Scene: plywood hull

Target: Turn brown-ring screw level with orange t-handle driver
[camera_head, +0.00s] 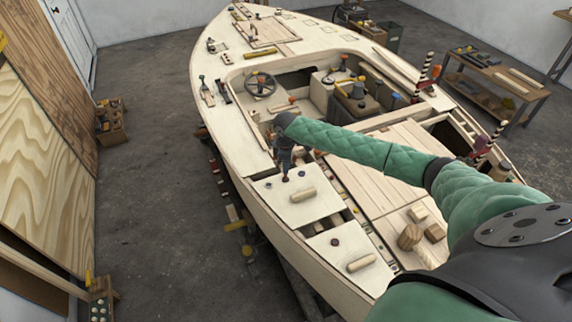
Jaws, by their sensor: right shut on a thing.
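My right gripper (286,174) points down over the pale side-deck panel (305,207) of the plywood hull. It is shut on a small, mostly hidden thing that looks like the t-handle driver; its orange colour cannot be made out. A dark screw head (268,184) shows on the panel just left of the gripper. A brownish screw head (334,242) shows on the nearer panel. Both are too small to tell ring colour or height for sure. My left gripper is not in view.
Wooden grip blocks (303,194) and (361,263) lie on the panels. Loose wood blocks (409,237) sit on the cockpit boards. A steering wheel (260,84) and upright tools stand farther forward. A workbench (495,85) is at the right.

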